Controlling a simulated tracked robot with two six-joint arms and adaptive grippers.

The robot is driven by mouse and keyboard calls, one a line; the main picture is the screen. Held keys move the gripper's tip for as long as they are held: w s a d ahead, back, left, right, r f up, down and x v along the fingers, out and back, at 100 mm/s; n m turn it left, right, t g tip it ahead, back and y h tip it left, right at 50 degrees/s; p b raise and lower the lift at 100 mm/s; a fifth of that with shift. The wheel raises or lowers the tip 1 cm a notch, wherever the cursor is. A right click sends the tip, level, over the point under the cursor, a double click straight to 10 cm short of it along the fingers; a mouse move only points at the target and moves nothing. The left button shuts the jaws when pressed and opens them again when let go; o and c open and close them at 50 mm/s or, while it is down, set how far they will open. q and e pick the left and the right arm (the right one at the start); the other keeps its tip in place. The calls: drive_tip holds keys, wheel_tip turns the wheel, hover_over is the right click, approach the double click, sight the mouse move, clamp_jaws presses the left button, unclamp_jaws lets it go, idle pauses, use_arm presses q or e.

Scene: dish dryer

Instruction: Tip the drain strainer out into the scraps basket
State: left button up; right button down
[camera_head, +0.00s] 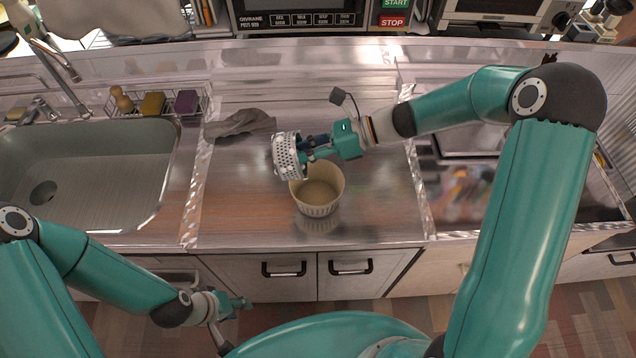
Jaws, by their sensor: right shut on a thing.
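The drain strainer (287,156) is a silver perforated cup, tilted onto its side. My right gripper (308,150) is shut on it and holds it above the upper left rim of the scraps basket. The scraps basket (318,204) is a round cream tub standing upright on the steel counter. The strainer's inside is hidden from this view, and no scraps can be made out in the basket. My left gripper (240,303) is low in front of the cabinets, away from both things. Its fingers are too small to read.
A grey cloth (240,123) lies on the counter behind the strainer. The sink (85,175) is at left, with a wire rack of sponges (153,104) behind it. At right is a recessed bay (465,190) with blurred contents. The counter left of the basket is clear.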

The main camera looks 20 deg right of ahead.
drive_tip(key=shift+d+f+y+b, duration=0.1)
drive_tip(key=shift+d+y+b, duration=0.2)
drive_tip(key=shift+d+b, duration=0.25)
drive_tip(key=shift+s+d+f+t+y+b, duration=0.2)
drive_tip(key=shift+d+y+b, duration=0.25)
drive_tip(key=shift+y+b, duration=0.65)
drive_tip(key=shift+s+d+r+t+y+b, duration=0.1)
drive_tip(key=shift+d+t+y+b, duration=0.25)
drive_tip(key=shift+y+b, duration=0.8)
drive_tip(key=shift+s+d+f+t+y+b, duration=0.15)
drive_tip(key=shift+d+y+b, duration=0.5)
drive_tip(key=shift+b, duration=0.75)
drive_tip(key=shift+y+b, duration=0.4)
drive_tip(key=shift+y, duration=0.2)
